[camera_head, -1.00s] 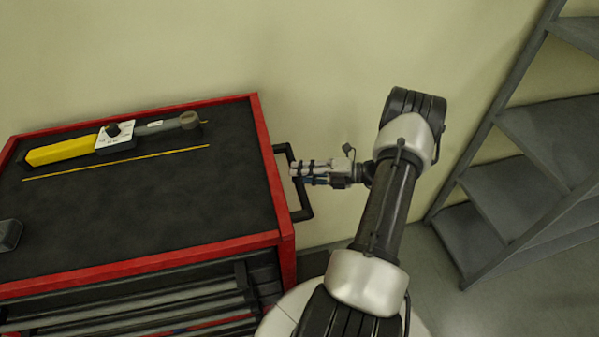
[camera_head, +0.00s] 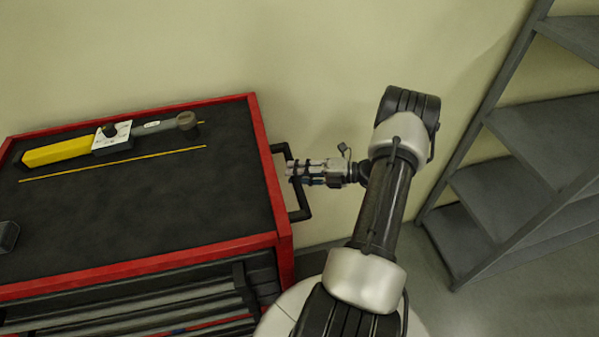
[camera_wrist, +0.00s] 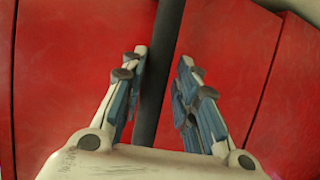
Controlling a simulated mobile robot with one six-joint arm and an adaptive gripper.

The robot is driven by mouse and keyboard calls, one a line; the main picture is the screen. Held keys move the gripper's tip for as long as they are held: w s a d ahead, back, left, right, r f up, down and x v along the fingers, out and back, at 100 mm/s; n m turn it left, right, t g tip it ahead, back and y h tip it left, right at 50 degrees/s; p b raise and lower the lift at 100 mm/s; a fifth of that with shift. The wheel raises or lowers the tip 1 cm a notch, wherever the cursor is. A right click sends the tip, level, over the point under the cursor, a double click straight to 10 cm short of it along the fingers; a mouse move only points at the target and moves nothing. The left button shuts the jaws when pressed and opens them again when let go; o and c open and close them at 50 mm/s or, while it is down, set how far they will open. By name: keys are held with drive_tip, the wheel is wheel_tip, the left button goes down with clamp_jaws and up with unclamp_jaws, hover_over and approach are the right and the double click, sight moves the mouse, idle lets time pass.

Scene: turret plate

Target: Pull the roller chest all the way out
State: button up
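The roller chest (camera_head: 262,150) stands at the left in the head view, with a red rim and a dark top. Its black side handle (camera_head: 304,196) sticks out from the right side. My gripper (camera_head: 290,172) is at the middle of this handle. The chest's red side panel (camera_wrist: 80,60) fills the view behind. The contact is hidden in the head view.
A torque-wrench-like tool (camera_head: 110,140) with a yellow grip and a thin yellow rod (camera_head: 115,163) lie on the chest top. A grey stepped rack (camera_head: 500,190) stands at the right. A plain wall (camera_head: 320,50) is behind. Some floor shows between chest and rack.

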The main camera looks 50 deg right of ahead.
drive_tip(key=shift+o, duration=1.2)
drive_tip(key=shift+s, duration=0.1)
drive_tip(key=shift+d+r, duration=0.1)
drive_tip(key=shift+d, duration=0.05)
drive_tip(key=v, duration=1.2)
